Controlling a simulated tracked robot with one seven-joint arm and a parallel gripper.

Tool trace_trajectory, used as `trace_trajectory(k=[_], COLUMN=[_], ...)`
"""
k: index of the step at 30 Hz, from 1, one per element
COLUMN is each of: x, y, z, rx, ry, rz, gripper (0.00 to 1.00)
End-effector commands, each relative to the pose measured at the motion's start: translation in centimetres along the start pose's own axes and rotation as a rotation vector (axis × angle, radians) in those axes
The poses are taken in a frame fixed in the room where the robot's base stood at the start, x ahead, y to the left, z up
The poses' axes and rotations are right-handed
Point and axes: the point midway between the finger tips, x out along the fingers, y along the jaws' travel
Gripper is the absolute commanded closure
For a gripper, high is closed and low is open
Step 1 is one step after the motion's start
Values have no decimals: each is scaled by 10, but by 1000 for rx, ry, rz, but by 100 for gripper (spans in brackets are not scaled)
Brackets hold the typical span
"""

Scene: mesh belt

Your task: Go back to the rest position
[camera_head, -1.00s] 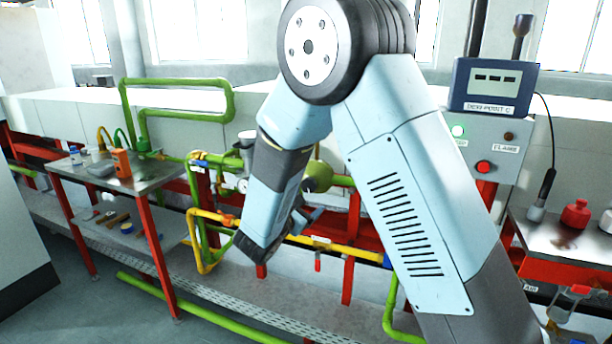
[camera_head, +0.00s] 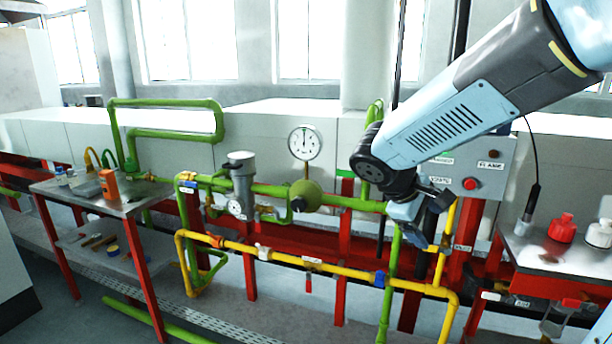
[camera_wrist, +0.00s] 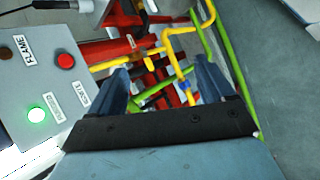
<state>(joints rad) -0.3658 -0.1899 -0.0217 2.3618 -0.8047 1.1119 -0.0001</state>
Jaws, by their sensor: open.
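My gripper (camera_head: 432,222) hangs from my light-blue arm at the right of the head view, in front of the pipes and just below the grey control box. In the wrist view my gripper (camera_wrist: 165,85) shows two dark blue fingers spread apart with nothing between them. Beyond the fingers are yellow and green pipes and red frame parts. The grey control box (camera_wrist: 30,75) fills the left of the wrist view, with a lit green lamp (camera_wrist: 37,115) and a red button (camera_wrist: 65,61).
Green pipes (camera_head: 340,200) with a round gauge (camera_head: 305,143) and yellow pipes (camera_head: 330,267) run across the middle. A side table (camera_head: 130,200) with small items stands left. A bench (camera_head: 535,250) with a red bottle (camera_head: 562,228) stands right.

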Motion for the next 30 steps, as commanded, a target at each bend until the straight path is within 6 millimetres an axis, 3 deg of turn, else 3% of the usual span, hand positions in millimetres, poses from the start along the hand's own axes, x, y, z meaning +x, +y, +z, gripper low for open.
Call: trace_trajectory(k=[6, 15, 24, 30], x=[-13, -42, -70, -76], y=[-16, -41, -55, -58], z=[46, 86, 105, 107], rx=[254, 596, 852, 900], ry=[98, 269, 429, 461], rz=[-172, -373, -497, -520], gripper=[19, 19, 19, 19])
